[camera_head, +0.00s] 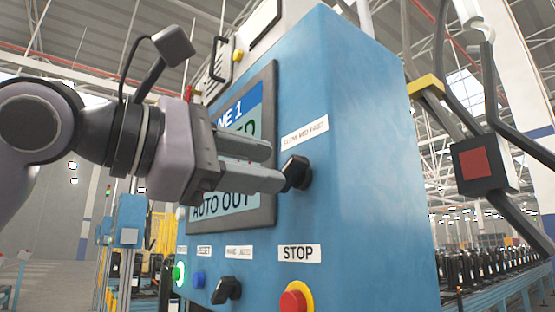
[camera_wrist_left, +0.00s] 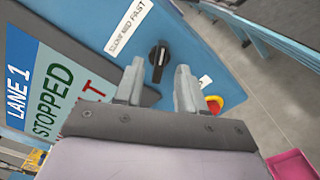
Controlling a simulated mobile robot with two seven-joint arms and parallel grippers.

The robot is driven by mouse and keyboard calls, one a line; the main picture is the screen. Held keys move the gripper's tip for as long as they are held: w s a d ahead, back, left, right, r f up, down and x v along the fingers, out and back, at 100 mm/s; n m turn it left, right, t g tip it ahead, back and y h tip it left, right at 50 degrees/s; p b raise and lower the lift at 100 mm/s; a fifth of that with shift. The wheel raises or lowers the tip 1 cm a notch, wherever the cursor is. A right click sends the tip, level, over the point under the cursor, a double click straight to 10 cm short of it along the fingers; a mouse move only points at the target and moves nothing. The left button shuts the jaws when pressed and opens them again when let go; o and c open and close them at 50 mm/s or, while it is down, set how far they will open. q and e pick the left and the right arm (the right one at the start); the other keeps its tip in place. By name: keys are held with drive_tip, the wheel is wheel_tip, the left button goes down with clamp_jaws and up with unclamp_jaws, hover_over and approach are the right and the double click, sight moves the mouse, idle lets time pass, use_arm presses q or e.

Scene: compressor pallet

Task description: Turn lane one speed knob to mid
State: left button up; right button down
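The lane one speed knob (camera_head: 297,172) is a black knob on the blue control cabinet, beside a white label (camera_head: 305,133). In the left wrist view the knob (camera_wrist_left: 158,58) carries a pale line, and its label (camera_wrist_left: 130,27) reads SLOW MED FAST. I cannot tell which setting the knob is on. My left gripper (camera_head: 276,166) is open, its two fingers apart. In the left wrist view the knob shows in line with the gap between the fingertips (camera_wrist_left: 159,73), just beyond them. In the head view the lower fingertip overlaps the knob's edge; contact is unclear. My right gripper is not in view.
The screen (camera_head: 222,200) left of the knob reads LANE 1 and STOPPED, partly hidden by my gripper. Below are a red stop button (camera_head: 293,300), a second black knob (camera_head: 226,290), a blue button (camera_head: 198,279) and a lit green button (camera_head: 178,273).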

sight(281, 169)
use_arm(q)
drive_tip(key=shift+p+x, duration=0.35)
drive_tip(key=shift+x, duration=1.3)
clamp_jaws()
drive_tip(key=shift+f, duration=0.1)
drive_tip(key=n+b, duration=0.3)
drive_tip(key=n, duration=0.2)
drive_tip(key=n+b, duration=0.2)
drive_tip(key=n, duration=0.3)
drive_tip(key=shift+w+a+n+b, duration=0.15)
drive_tip(key=shift+a+n+b, duration=0.05)
drive_tip(key=shift+n+b, duration=0.2)
drive_tip(key=shift+r+n, duration=0.25)
drive_tip(key=shift+n, duration=0.15)
